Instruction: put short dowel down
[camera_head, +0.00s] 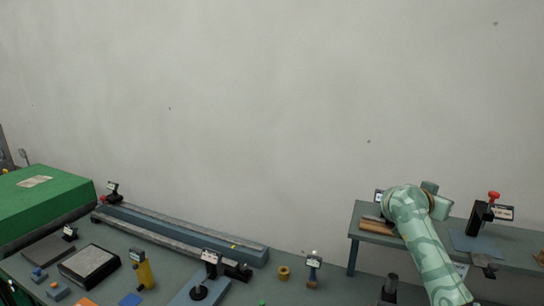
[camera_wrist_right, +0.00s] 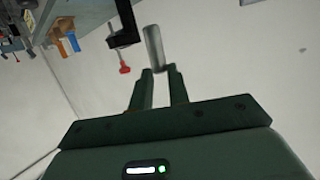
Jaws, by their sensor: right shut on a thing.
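My right gripper (camera_wrist_right: 161,74) is shut on a short grey dowel (camera_wrist_right: 154,45) in the right wrist view. The dowel sticks out beyond the fingertips, slightly tilted, against the pale wall. In the head view my right arm reaches over the raised shelf (camera_head: 507,255), and its forearm and wrist hide the fingers and the dowel. Whether the dowel touches anything cannot be told. My left gripper is not in view.
Brown rods (camera_head: 377,226) lie at the shelf's left end. A black clamp with a red knob (camera_head: 494,196) stands on the shelf, near a blue-grey plate (camera_head: 466,242). A long rail (camera_head: 180,232) and small tools crowd the lower bench. A dark cylinder (camera_head: 390,287) stands before the shelf.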

